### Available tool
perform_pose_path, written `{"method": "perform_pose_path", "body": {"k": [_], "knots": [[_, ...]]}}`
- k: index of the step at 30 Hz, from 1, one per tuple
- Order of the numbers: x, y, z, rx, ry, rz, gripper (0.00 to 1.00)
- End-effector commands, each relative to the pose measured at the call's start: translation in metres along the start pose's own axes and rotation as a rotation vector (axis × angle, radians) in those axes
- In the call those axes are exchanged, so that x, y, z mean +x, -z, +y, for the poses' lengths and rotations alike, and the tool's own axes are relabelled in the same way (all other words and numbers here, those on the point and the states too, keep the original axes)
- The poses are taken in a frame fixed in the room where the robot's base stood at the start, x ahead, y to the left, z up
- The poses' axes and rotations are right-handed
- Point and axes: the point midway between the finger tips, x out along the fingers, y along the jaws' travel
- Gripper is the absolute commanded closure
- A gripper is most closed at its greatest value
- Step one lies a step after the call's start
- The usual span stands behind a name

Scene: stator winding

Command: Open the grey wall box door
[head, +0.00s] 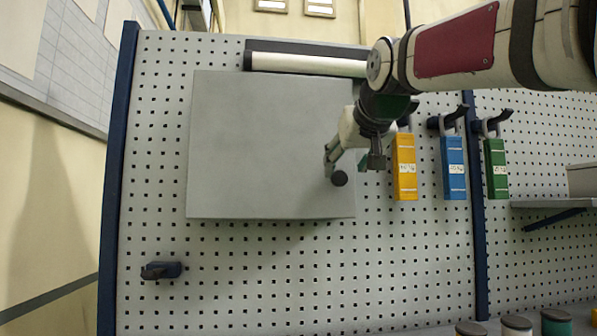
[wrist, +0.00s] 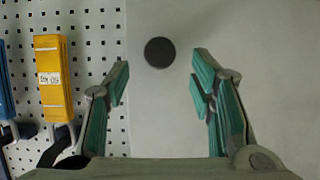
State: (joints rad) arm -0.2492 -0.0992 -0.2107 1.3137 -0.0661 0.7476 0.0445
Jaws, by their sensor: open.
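The grey wall box door (head: 262,140) is a flat panel on the pegboard and looks closed. A dark round knob (head: 339,178) sits near its lower right corner. My gripper (head: 350,161) is open and empty in front of the door's right edge, close to the knob. In the wrist view, the knob (wrist: 159,52) shows just beyond the fingertips of my gripper (wrist: 161,65), roughly centred between them, with clear space on both sides. The door (wrist: 265,70) fills the right of that view. I cannot tell the exact depth between fingertips and knob.
Yellow (head: 404,166), blue (head: 454,168) and green (head: 496,168) tagged pieces hang on hooks right of the box. A white bar (head: 300,64) runs above the box. A dark peg (head: 162,271) juts out at lower left. The pegboard (head: 300,280) below the box is mostly clear.

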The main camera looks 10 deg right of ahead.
Motion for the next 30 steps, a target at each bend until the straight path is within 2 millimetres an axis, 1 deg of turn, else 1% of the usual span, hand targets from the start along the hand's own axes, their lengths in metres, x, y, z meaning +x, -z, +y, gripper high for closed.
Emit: {"method": "perform_pose_path", "body": {"k": [1,3,6,9,13,20,21,23,24,26,27,28,30], "knots": [[0.01,0.0,0.0,0.0,-0.001,-0.004,0.5],[0.021,0.0,-0.001,0.0,0.0,-0.002,0.5],[0.033,0.0,0.0,-0.001,-0.001,-0.002,0.5],[0.041,0.001,0.0,0.001,0.0,0.0,0.5],[0.047,0.0,0.0,0.0,0.0,0.0,0.5],[0.047,0.0,0.0,0.0,0.0,0.0,0.5],[0.047,0.0,0.0,0.0,0.0,0.0,0.52],[0.047,0.0,0.0,0.0,0.0,0.0,0.66],[0.047,0.0,0.0,0.0,0.0,0.0,0.75],[0.047,0.0,0.0,0.0,0.0,0.0,0.88],[0.047,0.0,0.0,0.0,0.0,0.0,0.97],[0.047,0.0,0.0,0.0,0.0,0.0,1.0],[0.047,0.0,0.0,0.0,0.0,0.001,1.0]]}}
